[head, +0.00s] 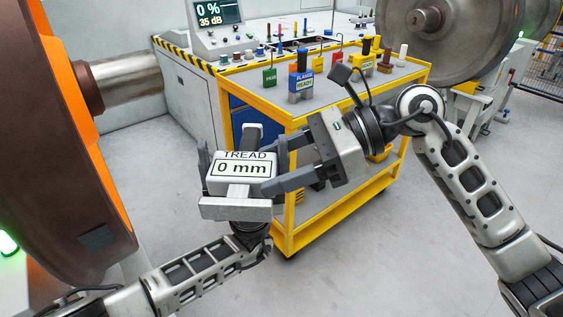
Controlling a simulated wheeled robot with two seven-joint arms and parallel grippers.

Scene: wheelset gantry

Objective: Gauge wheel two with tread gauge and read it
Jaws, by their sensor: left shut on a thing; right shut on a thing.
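The tread gauge (240,170) is a pale block with a grey bar below it, and its display reads "TREAD 0 mm". It is held in the air in front of the yellow cart. My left gripper (228,145) comes up from below and is shut on the gauge. My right gripper (270,168) reaches in from the right and is shut on the gauge too. A large brown wheel with an orange rim (70,140) fills the left edge, apart from the gauge. A grey steel wheel (440,35) stands at the upper right. No label shows which is wheel two.
The yellow cart (290,215) carries a blue "PLANGE"-like labelled gauge (301,85), a green block (270,77) and several other tools. A console with a screen (218,12) reading "0 %" and "35 dB" stands behind. A thick axle (125,80) joins the left wheel. The floor right of the cart is clear.

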